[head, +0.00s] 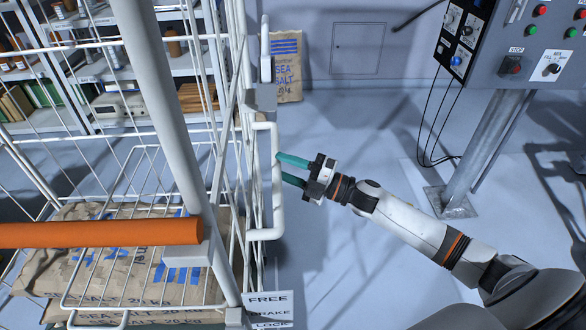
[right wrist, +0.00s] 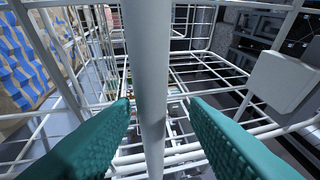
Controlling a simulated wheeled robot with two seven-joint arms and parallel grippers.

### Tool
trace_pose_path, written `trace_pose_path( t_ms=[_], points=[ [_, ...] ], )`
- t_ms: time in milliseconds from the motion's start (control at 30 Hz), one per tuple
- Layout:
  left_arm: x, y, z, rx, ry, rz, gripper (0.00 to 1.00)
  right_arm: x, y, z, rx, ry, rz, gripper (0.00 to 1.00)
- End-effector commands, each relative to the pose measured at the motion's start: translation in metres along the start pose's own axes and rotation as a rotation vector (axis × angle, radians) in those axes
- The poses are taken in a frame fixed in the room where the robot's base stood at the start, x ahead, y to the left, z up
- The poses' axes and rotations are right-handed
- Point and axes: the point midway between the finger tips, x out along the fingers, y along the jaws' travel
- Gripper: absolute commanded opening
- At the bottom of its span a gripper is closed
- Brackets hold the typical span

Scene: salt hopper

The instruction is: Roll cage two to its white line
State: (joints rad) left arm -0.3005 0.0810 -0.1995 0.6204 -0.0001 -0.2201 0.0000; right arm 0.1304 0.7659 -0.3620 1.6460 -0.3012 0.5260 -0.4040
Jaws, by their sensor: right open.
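A white wire roll cage (head: 190,110) fills the left of the head view. No number can be read on it. An orange bar (head: 100,233) crosses its near side, and brown sea salt sacks (head: 110,285) lie inside. A white upright handle loop (head: 277,205) stands out on its right side. My right gripper (head: 282,168), with teal fingers, points left at this loop and is open. In the right wrist view, a thick white bar (right wrist: 148,60) runs between the open fingers, with no clear contact. My left gripper is out of view. I cannot make out a white line.
A FREE/BRAKE/LOCK label (head: 268,308) sits at the cage's lower right. A control panel (head: 535,45) on a grey post (head: 490,140) stands at right. Shelves (head: 140,70) and a salt sack (head: 287,65) are behind. Floor right of the cage is clear around my arm.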

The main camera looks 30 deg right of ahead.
Motion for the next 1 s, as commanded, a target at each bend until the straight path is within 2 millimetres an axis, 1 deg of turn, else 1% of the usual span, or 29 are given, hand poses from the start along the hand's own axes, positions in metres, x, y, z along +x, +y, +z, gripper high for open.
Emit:
trace_pose_path(
  t_ms=[167,400,600,700,800,1000],
  points=[
    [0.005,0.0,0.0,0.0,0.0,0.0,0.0,-0.021,0.004,0.0,0.0,0.001,0.005,0.41],
    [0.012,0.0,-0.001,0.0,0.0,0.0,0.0,-0.07,0.003,0.0,0.002,0.001,0.005,0.41],
    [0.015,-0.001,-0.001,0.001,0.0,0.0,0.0,-0.102,0.001,0.0,0.001,0.0,0.001,0.41],
    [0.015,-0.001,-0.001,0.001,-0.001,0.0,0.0,-0.111,0.0,0.0,0.0,-0.001,-0.001,0.41],
    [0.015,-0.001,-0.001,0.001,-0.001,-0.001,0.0,-0.116,0.0,0.0,0.0,-0.002,-0.002,0.41],
    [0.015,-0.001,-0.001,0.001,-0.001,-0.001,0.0,-0.117,-0.001,0.0,-0.001,-0.003,-0.003,0.41]
  ],
)
